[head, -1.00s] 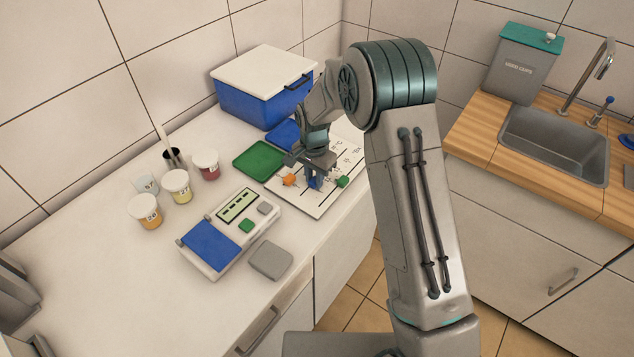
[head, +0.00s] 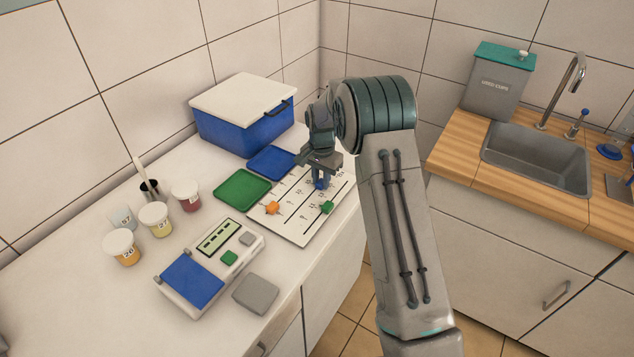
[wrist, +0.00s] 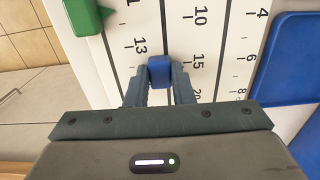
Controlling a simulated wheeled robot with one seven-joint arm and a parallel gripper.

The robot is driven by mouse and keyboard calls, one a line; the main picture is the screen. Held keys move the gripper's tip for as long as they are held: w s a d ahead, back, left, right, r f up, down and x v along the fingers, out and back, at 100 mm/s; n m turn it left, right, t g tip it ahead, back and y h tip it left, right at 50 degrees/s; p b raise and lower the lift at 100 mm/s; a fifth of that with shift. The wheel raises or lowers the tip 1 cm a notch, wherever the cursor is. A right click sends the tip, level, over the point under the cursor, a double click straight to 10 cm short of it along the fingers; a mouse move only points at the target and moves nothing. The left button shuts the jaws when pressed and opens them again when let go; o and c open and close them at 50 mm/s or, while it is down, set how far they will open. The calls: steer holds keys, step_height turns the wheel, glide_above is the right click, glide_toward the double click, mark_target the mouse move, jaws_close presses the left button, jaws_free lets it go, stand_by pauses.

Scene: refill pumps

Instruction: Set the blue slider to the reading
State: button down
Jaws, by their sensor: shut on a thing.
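The blue slider (head: 321,184) sits on its straight track on the white scale board (head: 291,232), between the orange slider (head: 272,208) and the green slider (head: 327,207) but farther back. My gripper (head: 320,178) is shut on it from above. In the wrist view the blue slider (wrist: 160,71) is between my gripper's fingertips (wrist: 159,88), roughly level with the 15 printed right of its track; 10 is farther off. The exact reading is unclear. The device's display (head: 218,237) is too small to read.
A green tray (head: 243,189) and a blue tray (head: 270,162) lie left of the board. A blue box with a white lid (head: 243,115) stands behind. Several labelled cups, including a yellow one (head: 156,219), stand at left. A grey pad (head: 256,293) lies near the front edge.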

mark_target(320, 182)
steer(key=shift+s, duration=0.1)
steer(key=c, duration=1.2)
jaws_free()
steer(key=shift+s, duration=0.1)
steer(key=shift+c, duration=0.2)
steer(key=shift+a, duration=0.15)
steer(key=shift+r, duration=0.1)
step_height(320, 182, up, 14)
steer(key=b, duration=0.2)
